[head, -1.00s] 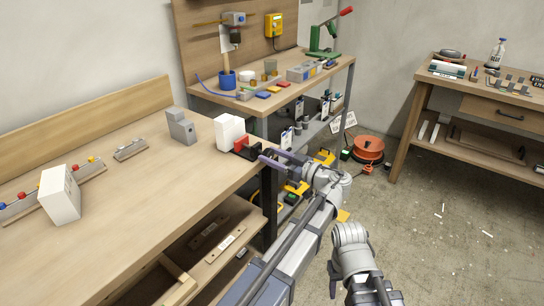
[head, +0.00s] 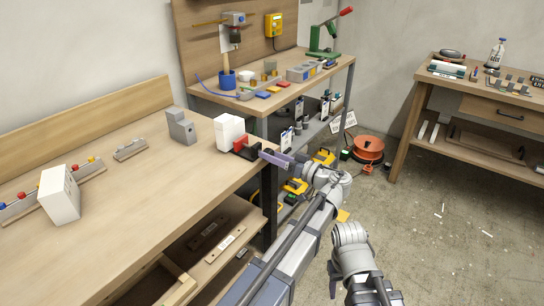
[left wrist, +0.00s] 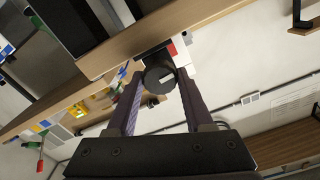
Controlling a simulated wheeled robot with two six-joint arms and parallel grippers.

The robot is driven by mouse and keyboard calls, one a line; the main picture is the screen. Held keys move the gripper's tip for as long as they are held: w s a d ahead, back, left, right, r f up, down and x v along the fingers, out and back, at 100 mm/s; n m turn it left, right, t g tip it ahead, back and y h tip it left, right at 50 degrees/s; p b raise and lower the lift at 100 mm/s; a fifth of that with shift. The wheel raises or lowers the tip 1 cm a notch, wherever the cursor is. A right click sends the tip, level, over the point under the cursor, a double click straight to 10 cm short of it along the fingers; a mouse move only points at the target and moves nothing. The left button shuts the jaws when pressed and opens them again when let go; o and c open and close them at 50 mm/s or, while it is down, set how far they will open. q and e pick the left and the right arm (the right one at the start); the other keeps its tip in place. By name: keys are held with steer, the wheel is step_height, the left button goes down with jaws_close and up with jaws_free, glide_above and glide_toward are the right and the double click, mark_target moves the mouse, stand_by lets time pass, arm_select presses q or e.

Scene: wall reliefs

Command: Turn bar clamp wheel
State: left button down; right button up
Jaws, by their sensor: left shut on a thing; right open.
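A red and black bar clamp (head: 243,147) sits at the right end of the long bench, beside a white block (head: 229,132). Its dark round wheel (left wrist: 159,77) points out past the bench end, and also shows in the head view (head: 267,153). My left gripper (head: 274,156) reaches it from the right. In the left wrist view its two purplish fingers (left wrist: 160,84) are shut on the wheel, one on each side. My right gripper (head: 335,279) hangs low over the floor, open and away from the bench; its fingers are only partly seen.
A grey block (head: 181,127) and another white block (head: 60,194) stand on the bench. A second bench (head: 290,92) with tools stands behind the clamp. An orange cable reel (head: 368,149) lies on the floor. The floor at right is mostly clear.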

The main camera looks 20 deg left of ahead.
arm_select(q)
steer(key=shift+m, duration=1)
steer(key=shift+c, duration=1.4)
jaws_free()
steer(key=shift+d, duration=0.1)
